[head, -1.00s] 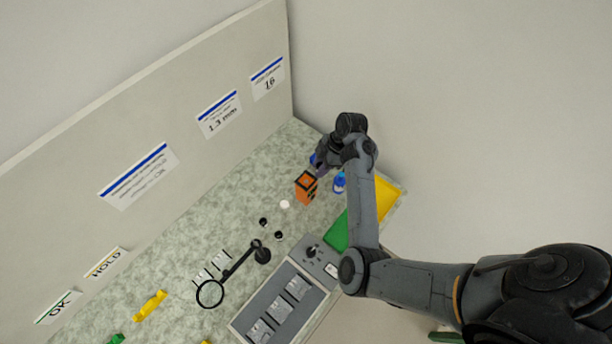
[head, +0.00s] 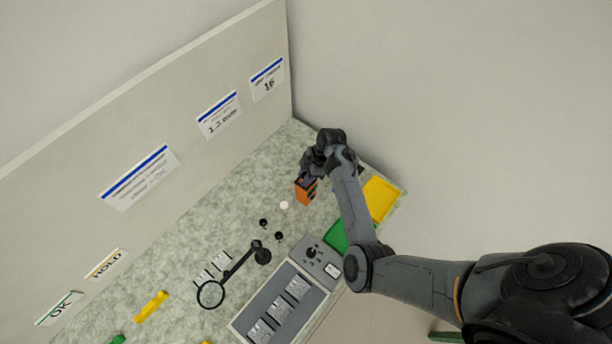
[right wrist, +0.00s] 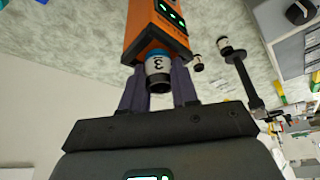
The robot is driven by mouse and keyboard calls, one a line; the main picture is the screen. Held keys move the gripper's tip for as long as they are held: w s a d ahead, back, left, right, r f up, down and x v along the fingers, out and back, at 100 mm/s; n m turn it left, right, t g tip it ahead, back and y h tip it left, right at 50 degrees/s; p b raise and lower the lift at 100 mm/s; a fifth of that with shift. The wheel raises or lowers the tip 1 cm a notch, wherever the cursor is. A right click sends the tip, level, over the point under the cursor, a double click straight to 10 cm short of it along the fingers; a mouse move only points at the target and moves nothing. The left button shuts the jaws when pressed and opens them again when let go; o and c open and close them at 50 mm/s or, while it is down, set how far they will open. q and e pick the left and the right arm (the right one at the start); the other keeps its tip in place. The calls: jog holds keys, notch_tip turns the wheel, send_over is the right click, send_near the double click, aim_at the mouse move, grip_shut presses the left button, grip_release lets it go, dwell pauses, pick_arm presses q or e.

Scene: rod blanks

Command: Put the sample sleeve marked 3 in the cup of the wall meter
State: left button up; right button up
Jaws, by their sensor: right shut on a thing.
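The sample sleeve marked 3 (right wrist: 158,68) is white with a blue band and a dark end. It sits between the fingers of my right gripper (right wrist: 158,92), which is shut on it. The sleeve's far end meets or overlaps the near end of the orange meter (right wrist: 152,28); I cannot tell whether it is inside the cup. In the head view the orange meter (head: 306,196) stands on the bench, with my right gripper (head: 310,174) right at its upper end. The sleeve is hidden there by the gripper. My left gripper is not in view.
A magnifier on a black arm (head: 211,294), small black-topped pieces (head: 279,236) and a white disc (head: 284,205) are on the bench to the left. A grey panel (head: 318,260), a green tray (head: 334,236) and a yellow tray (head: 383,197) lie nearer the front edge.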

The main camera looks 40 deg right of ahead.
jog(key=shift+s+f, duration=0.2)
jog(key=shift+f, duration=0.1)
jog(key=shift+f, duration=0.35)
jog(key=shift+d+f, duration=0.15)
jog(key=shift+f, duration=0.2)
jog(key=o, duration=0.7)
jog(key=shift+w, duration=0.1)
jog(key=shift+c, duration=0.2)
jog(key=shift+r, duration=0.65)
jog(key=s+d+r+m+h, duration=0.2)
jog(key=s+d+r, duration=0.4)
jog(key=r, duration=0.5)
jog(key=s+a+r+m+t+h, duration=0.1)
jog(key=s+a+m, duration=0.7)
jog(key=s+a, duration=1)
jog(key=shift+s+h, duration=0.4)
jog(key=shift+s, duration=0.55)
